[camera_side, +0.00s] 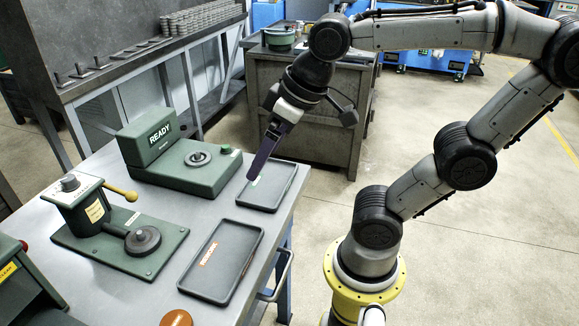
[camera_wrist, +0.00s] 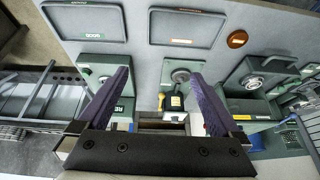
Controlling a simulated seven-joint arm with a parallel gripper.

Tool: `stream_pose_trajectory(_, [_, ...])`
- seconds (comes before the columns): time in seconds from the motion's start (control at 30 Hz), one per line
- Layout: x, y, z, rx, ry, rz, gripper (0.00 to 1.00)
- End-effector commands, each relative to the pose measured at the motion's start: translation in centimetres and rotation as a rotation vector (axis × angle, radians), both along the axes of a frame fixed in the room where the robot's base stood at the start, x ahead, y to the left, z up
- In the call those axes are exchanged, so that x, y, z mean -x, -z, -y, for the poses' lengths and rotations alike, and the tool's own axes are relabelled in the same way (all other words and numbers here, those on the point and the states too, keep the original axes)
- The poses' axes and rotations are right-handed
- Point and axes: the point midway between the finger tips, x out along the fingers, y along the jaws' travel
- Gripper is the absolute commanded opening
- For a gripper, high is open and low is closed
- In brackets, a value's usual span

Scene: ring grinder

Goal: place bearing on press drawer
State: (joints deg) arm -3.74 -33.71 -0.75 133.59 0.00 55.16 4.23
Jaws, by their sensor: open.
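A metallic ring (camera_side: 198,157), which looks like the bearing, sits on the green READY device; the device shows at the left in the wrist view (camera_wrist: 105,77). The green press (camera_side: 88,210) has a yellow-knobbed lever and a dark round piece (camera_side: 142,240) at its front; I cannot tell whether that piece is a seat or a part on the drawer. The press also shows between my fingers in the wrist view (camera_wrist: 174,102). My gripper (camera_side: 254,174) is open and empty, above the tray with a green label. Its two purple fingers are wide apart in the wrist view (camera_wrist: 158,74).
A tray with a green label (camera_side: 282,195) lies at the table's right edge. A tray with an orange label (camera_side: 242,270) lies nearer. An orange-brown disc (camera_side: 176,318) is at the front edge. Another green machine (camera_side: 22,285) stands left. Bare table (camera_side: 195,205) lies between press and trays.

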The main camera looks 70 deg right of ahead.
Motion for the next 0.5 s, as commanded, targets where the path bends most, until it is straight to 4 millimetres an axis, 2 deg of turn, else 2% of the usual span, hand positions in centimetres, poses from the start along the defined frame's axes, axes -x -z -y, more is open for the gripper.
stream_pose_trajectory(0.03, [1.3, 0.9, 0.5, 0.008, 0.005, 0.015, 1.0])
stream_pose_trajectory(0.1, [2.5, 2.0, 0.9, 0.019, 0.003, 0.029, 1.0])
stream_pose_trajectory(0.2, [3.6, 3.0, 1.2, 0.029, 0.001, 0.041, 1.0])
stream_pose_trajectory(0.5, [3.9, 3.4, 1.3, 0.033, 0.0, 0.044, 1.0])
